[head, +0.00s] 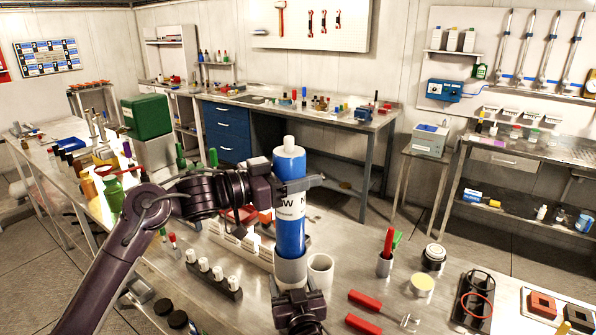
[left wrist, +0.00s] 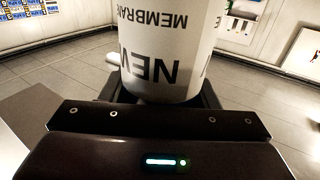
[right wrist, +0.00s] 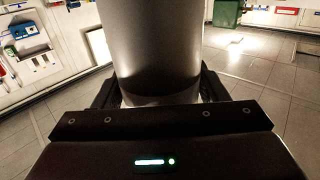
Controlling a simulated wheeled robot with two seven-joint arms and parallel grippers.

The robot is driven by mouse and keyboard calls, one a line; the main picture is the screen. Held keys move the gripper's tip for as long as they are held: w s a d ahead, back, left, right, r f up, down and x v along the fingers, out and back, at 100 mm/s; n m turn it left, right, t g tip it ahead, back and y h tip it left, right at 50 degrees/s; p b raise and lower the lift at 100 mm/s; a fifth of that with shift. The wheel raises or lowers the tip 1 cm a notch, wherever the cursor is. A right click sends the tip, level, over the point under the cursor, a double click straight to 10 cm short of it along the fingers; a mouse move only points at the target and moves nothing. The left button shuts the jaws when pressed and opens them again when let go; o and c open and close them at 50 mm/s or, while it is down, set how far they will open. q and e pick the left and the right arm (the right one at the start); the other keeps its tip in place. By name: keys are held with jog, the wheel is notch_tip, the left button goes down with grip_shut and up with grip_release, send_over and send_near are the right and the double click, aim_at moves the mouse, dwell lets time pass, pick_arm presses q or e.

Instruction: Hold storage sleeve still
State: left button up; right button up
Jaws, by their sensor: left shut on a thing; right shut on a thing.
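A blue membrane cylinder (head: 290,236) with a white label and a white top stem stands upright near the middle of the head view. My left gripper (head: 302,184) is shut on it at its upper part. In the left wrist view the label (left wrist: 165,55) reads "NEW MEMBRANE", upside down. The cylinder's lower end goes into a grey storage sleeve (head: 291,270), also upright. My right gripper (head: 297,298) is shut on the sleeve low down, at the bottom of the head view. The sleeve (right wrist: 150,50) fills the middle of the right wrist view. The sleeve's base is hidden.
A white cup (head: 320,272) stands close right of the sleeve. A rack of white-capped vials (head: 213,275) is to the left. Red-handled tools (head: 366,312), a holder with pens (head: 385,264) and jars (head: 433,258) lie to the right. Some bare bench shows between them.

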aim_at(298, 240)
pick_arm(q)
jog(key=shift+f, duration=7.55)
jog(key=o, duration=1)
jog(key=shift+f, duration=0.3)
jog(key=v, duration=1.2)
jog(key=shift+r, duration=0.3)
